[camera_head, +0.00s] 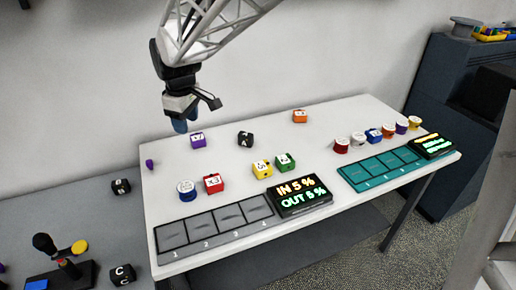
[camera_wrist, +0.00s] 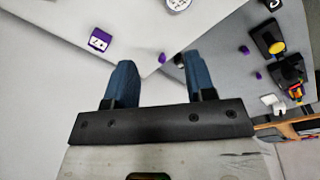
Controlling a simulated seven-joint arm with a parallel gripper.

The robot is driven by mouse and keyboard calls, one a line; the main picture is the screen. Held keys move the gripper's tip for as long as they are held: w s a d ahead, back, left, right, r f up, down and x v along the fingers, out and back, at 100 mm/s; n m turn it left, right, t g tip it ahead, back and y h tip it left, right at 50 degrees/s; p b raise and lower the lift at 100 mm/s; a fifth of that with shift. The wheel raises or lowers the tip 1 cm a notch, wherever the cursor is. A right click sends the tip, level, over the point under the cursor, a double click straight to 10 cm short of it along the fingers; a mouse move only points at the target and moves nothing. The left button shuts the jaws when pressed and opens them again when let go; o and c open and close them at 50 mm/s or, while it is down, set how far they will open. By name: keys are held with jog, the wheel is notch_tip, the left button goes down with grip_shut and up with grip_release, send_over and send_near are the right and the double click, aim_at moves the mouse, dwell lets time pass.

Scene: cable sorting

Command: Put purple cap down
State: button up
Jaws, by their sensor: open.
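A small purple cap (camera_head: 149,164) rests at the left edge of the white table (camera_head: 190,255). In the wrist view a purple cap (camera_wrist: 162,58) lies by the white table edge, just beyond the gap between my fingers. My gripper (camera_head: 181,124) is above the table's back left part, fingers pointing down. In the wrist view my gripper (camera_wrist: 160,80) has its two blue fingers wide apart with nothing between them. Two more small purple pieces, one upper (camera_wrist: 245,50) and one lower (camera_wrist: 258,75), lie on the grey surface in the wrist view.
A purple cube (camera_head: 198,141), black cube (camera_head: 245,139) and orange cube (camera_head: 300,116) stand towards the back. A grey numbered tray (camera_head: 214,226) and a teal numbered tray (camera_head: 384,168) lie at the front. Several round coloured containers stand at right. Free table surface lies between the cubes.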

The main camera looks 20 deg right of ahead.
jog(key=s+d+m, duration=0.3)
jog(key=s, duration=0.7)
jog(key=s+d+m+t, duration=0.1)
jog(key=s+d+m, duration=0.2)
jog(key=s, duration=0.6)
jog(key=s+d+m, duration=0.4)
jog(key=s, duration=0.6)
jog(key=shift+s+d+f, duration=0.2)
jog(key=shift+s+d, duration=0.1)
jog(key=shift+s, duration=0.05)
